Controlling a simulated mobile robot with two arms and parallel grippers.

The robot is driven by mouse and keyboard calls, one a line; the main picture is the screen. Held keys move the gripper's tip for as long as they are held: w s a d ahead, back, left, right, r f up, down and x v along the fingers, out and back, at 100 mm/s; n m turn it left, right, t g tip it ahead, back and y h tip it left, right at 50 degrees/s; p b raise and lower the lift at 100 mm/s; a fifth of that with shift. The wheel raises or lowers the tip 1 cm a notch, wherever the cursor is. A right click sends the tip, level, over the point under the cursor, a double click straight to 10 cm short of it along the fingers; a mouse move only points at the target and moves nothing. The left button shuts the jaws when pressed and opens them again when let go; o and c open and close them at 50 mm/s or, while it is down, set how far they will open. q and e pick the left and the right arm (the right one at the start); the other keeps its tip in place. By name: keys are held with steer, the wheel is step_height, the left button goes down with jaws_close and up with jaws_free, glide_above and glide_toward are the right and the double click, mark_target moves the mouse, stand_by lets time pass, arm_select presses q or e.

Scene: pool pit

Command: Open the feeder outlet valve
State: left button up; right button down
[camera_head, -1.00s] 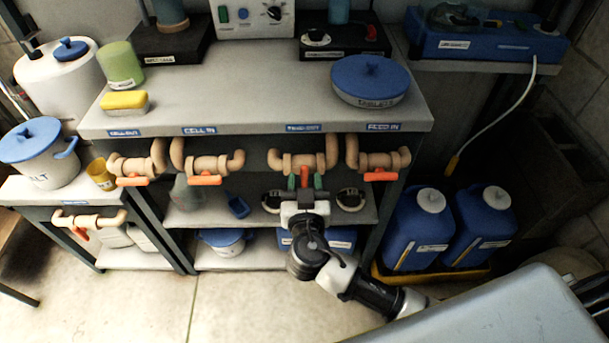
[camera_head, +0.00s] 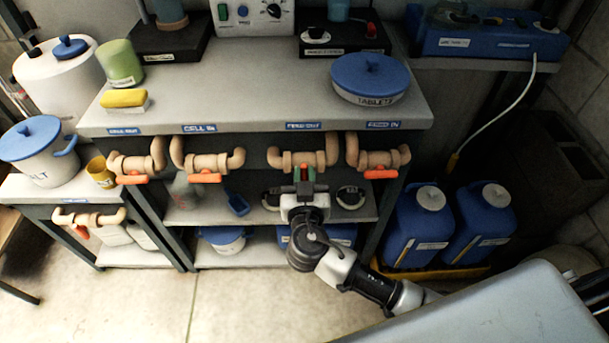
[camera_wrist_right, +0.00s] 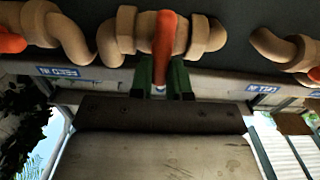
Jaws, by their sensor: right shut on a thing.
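The feeder outlet valve (camera_head: 298,160) is a tan pipe fitting under the bench edge, below a blue label that is too blurred to read surely. Its red-orange handle (camera_wrist_right: 164,45) stands across the pipe in the wrist view, pointing toward my gripper. My right gripper (camera_head: 304,175) is in front of this valve, its green fingers (camera_wrist_right: 160,73) closed about the handle's end. The fingers hide most of the handle in the head view. My left gripper is not in view.
Neighbouring valves with orange handles lying along their pipes flank it: one on the right (camera_head: 380,165) and two on the left (camera_head: 205,168). A shelf (camera_head: 255,213) with containers lies below. Blue jugs (camera_head: 418,225) stand at the right.

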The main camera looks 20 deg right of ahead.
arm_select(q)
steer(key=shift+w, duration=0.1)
arm_select(e)
steer(key=n, duration=0.3)
steer(key=shift+w+a+f+b, duration=0.1)
steer(key=shift+a+b, duration=0.15)
steer(key=shift+b, duration=0.1)
arm_select(q)
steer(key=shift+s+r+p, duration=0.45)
steer(key=shift+p, duration=0.5)
arm_select(e)
steer(key=shift+w+a+f+n, duration=0.1)
steer(key=shift+a+f+n, duration=0.15)
steer(key=shift+n, duration=2.2)
steer(key=shift+a+f+n, duration=0.2)
steer(key=shift+f+n, duration=0.1)
steer(key=shift+n, duration=2.1)
steer(key=shift+w+a+f+n, duration=0.1)
steer(key=shift+a+f+n, duration=0.15)
steer(key=shift+n, duration=2.2)
steer(key=shift+f, duration=0.1)
steer(key=c, duration=1.1)
jaws_free()
